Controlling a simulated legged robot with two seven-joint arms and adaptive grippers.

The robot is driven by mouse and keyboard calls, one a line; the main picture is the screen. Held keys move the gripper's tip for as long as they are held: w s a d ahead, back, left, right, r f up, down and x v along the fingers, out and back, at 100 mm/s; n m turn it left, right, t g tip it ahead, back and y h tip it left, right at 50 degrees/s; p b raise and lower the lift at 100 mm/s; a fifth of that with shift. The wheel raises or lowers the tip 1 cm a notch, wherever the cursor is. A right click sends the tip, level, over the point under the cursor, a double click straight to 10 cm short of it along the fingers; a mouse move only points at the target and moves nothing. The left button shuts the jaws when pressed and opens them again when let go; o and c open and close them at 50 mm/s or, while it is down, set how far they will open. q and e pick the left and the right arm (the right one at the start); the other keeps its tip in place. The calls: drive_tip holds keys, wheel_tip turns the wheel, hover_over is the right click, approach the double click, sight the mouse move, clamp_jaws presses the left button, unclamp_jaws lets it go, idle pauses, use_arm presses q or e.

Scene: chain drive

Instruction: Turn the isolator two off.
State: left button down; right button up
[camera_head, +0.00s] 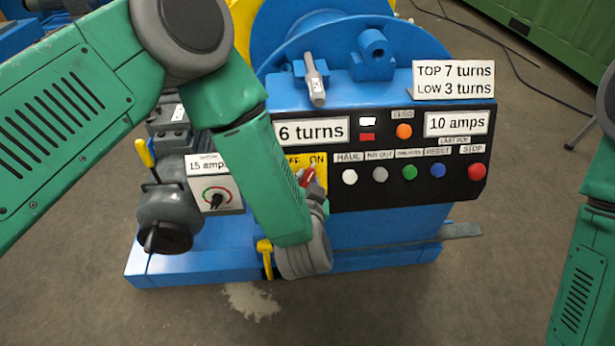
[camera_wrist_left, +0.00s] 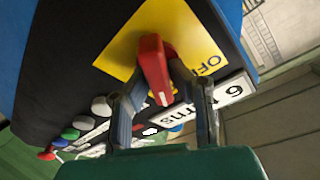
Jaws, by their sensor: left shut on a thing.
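A red rotary handle (camera_head: 308,176) sits on a yellow plate (camera_head: 320,161) marked OFF and ON, on the black panel of the blue machine. My left gripper (camera_head: 314,193) is at the handle, and its arm hides the plate's left part. In the left wrist view, the red handle (camera_wrist_left: 154,66) stands out from the yellow plate (camera_wrist_left: 185,25), and the two fingers of my left gripper (camera_wrist_left: 166,97) are around it. The plate's OFF lettering shows beside it. I cannot tell exactly which mark the handle points to. My right gripper is out of view.
The panel's push buttons, such as the white one (camera_head: 349,177) and the red one (camera_head: 477,171), lie right of the handle. A small box with a black knob (camera_head: 216,200) and a yellow-topped lever (camera_head: 145,153) stand to the left. A yellow lever (camera_head: 265,247) is below.

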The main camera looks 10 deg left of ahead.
use_arm(q)
drive_tip(key=n+y+p, duration=0.1)
drive_tip(key=n, duration=0.3)
drive_tip(key=shift+s, duration=0.1)
drive_tip(key=n+y+p, duration=0.1)
drive_tip(key=n+p, duration=0.1)
drive_tip(key=n, duration=0.2)
drive_tip(key=shift+f, duration=0.1)
drive_tip(key=n+g+y+p, duration=0.1)
drive_tip(key=n, duration=0.4)
drive_tip(key=shift+s+a+p, duration=0.15)
drive_tip(key=shift+p, duration=0.2)
drive_tip(key=shift+f+n+g+y+p, duration=0.1)
drive_tip(key=shift+n+g+y+p, duration=0.2)
drive_tip(key=shift+n, duration=0.75)
drive_tip(key=shift+f+n+g+y+p, duration=0.1)
drive_tip(key=shift+n+g+p, duration=0.2)
drive_tip(key=shift+n, duration=0.75)
drive_tip(key=shift+s, duration=0.1)
drive_tip(key=c, duration=1.5)
unclamp_jaws()
drive_tip(key=shift+c, duration=0.2)
drive_tip(key=shift+o, duration=0.3)
drive_tip(key=shift+r, duration=0.1)
